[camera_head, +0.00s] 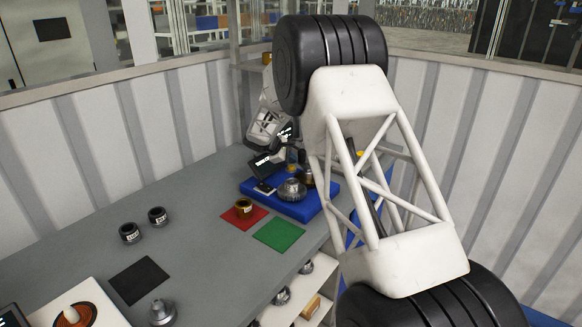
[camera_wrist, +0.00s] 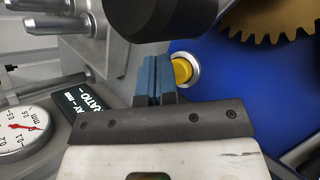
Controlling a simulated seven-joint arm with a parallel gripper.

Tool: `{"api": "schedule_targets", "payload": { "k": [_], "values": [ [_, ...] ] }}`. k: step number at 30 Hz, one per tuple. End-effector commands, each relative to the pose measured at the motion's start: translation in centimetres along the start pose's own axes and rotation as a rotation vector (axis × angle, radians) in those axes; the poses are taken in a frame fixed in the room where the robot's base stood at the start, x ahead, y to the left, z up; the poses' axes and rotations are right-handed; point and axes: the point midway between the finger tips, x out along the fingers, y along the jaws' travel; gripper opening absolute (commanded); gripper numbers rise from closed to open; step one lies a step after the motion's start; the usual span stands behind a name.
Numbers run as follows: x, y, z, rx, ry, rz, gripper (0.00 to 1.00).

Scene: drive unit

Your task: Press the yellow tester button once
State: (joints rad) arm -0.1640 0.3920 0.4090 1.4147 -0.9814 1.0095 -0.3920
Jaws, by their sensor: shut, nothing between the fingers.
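The yellow tester button (camera_wrist: 183,71) sits in a silver ring on a blue surface in the wrist view. My gripper (camera_wrist: 153,70) is shut and empty, its blue fingertips pressed together just left of the button. In the picture the right fingertip is close to the button's edge; I cannot tell whether they touch. In the head view the tester stands on a blue base (camera_head: 318,206) at the far end of the bench. My gripper's fingertips and the button cannot be made out clearly there, partly behind my own arm.
In the wrist view a brass gear (camera_wrist: 270,18) is at upper right, a dark cylinder (camera_wrist: 160,15) above the fingers, and a dial gauge (camera_wrist: 20,128) at lower left. In the head view a red mat (camera_head: 232,221) and green mat (camera_head: 279,234) lie before the base.

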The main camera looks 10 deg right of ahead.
Motion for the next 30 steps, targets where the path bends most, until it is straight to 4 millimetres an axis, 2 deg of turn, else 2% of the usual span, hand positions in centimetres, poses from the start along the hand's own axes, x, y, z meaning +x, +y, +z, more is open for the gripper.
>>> {"api": "schedule_targets", "payload": {
  "k": [1, 30],
  "values": [
    [0.5, -0.4, -0.3, -0.005, -0.001, -0.004, 0.00],
    [1.6, -1.5, -1.1, -0.012, -0.003, -0.011, 0.00]
  ]
}}
